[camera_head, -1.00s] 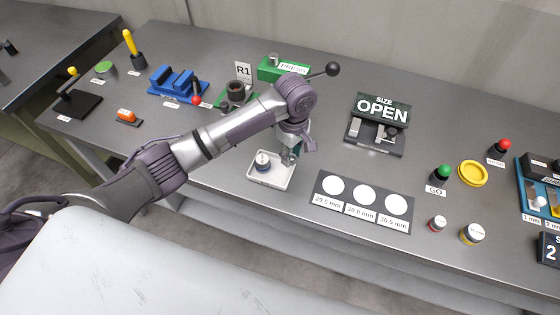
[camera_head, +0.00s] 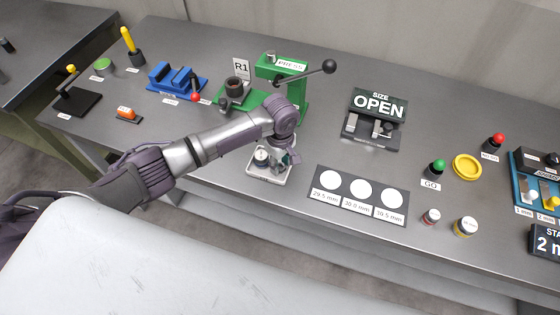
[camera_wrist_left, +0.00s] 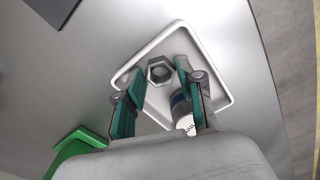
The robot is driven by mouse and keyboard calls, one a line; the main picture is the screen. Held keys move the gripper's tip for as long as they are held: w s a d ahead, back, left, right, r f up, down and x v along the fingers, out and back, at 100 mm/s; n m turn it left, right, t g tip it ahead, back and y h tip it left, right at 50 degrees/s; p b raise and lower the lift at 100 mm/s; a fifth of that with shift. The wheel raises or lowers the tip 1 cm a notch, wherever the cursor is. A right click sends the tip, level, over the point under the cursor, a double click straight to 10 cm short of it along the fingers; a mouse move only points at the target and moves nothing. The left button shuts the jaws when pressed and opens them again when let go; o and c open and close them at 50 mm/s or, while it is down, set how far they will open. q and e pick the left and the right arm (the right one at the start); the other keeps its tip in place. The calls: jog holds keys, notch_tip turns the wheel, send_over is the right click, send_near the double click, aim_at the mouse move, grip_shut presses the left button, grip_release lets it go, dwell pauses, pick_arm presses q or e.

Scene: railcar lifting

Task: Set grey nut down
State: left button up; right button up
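The grey hex nut (camera_wrist_left: 160,70) lies in a white tray (camera_wrist_left: 213,62) in the left wrist view, its hole facing up. My left gripper (camera_wrist_left: 155,85) is over the tray, its two teal fingers spread apart on either side of the nut with gaps visible. A small cylinder with a white label (camera_wrist_left: 184,112) stands in the tray, partly hidden by the right-hand finger. In the head view my left gripper (camera_head: 287,158) is low over the tray (camera_head: 252,172), which also holds the cylinder (camera_head: 261,157). My right gripper is not in view.
A green press (camera_head: 300,92) with a black-knobbed lever stands just behind my left wrist. A board with three white circles (camera_head: 360,190) lies right of the tray. The SIZE OPEN gauge (camera_head: 376,118) stands behind it. Bare table lies between gauge and press.

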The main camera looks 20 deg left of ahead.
aim_at(280, 166)
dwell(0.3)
pick_arm(q)
jog(key=shift+r, duration=0.3)
notch_tip(280, 166, up, 12)
jog(key=b, duration=0.1)
jog(key=shift+f+b, duration=0.15)
jog(key=shift+b, duration=0.2)
